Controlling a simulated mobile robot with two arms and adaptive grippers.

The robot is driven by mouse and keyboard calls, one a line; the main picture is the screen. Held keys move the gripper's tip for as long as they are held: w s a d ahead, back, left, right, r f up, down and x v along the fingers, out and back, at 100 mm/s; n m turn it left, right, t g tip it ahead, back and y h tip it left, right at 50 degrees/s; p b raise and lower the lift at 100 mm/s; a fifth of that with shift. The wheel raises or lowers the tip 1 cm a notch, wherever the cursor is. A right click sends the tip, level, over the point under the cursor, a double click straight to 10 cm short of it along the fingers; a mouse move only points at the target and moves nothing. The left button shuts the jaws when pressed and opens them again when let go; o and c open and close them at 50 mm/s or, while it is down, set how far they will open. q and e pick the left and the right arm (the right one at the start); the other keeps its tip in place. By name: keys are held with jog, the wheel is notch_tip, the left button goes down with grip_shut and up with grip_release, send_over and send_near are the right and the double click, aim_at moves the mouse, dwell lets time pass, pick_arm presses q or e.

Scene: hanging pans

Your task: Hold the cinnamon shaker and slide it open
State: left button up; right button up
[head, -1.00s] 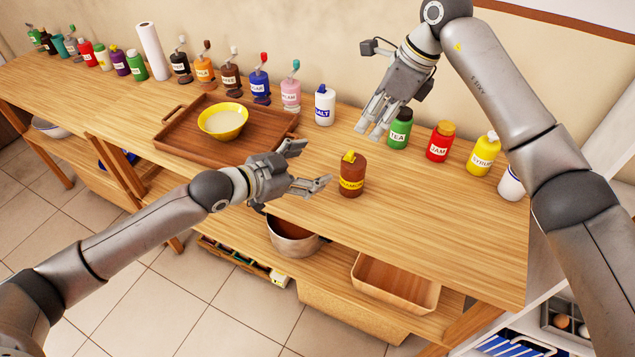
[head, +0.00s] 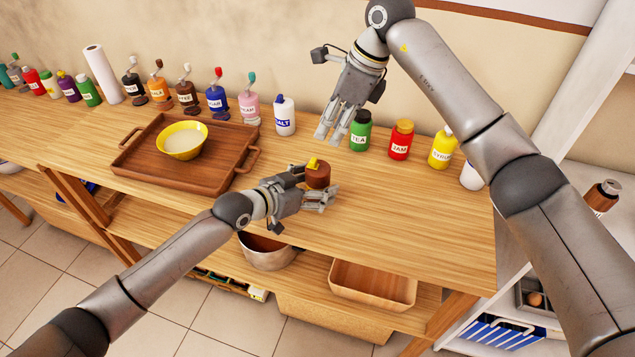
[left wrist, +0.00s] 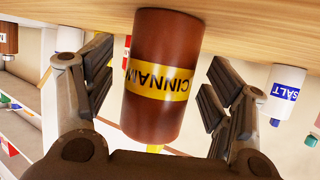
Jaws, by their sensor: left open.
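The cinnamon shaker (head: 318,177) is a brown cylinder with a yellow slider on top. It stands upright on the wooden counter (head: 400,230). My left gripper (head: 312,186) is open, with its fingers on either side of the shaker and partly hiding it in the head view. In the left wrist view the shaker (left wrist: 162,70), with its yellow CINNAMON label, is upside down in the picture between the two fingers, with a gap visible on each side. My right gripper (head: 327,135) is above the counter behind the shaker, pointing down, with its fingers apart and nothing between them.
A wooden tray (head: 128,161) with a yellow bowl (head: 182,140) stands to the left. The salt bottle (head: 285,115), green tea jar (head: 360,130), red jam jar (head: 400,139) and yellow syrup bottle (head: 442,148) line the back. The counter right of the shaker is clear.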

pick_arm(q)
jog(key=shift+w+d+f, duration=0.25)
jog(key=shift+w+d, duration=0.15)
jog(key=shift+d, duration=0.05)
jog(key=shift+c, duration=0.3)
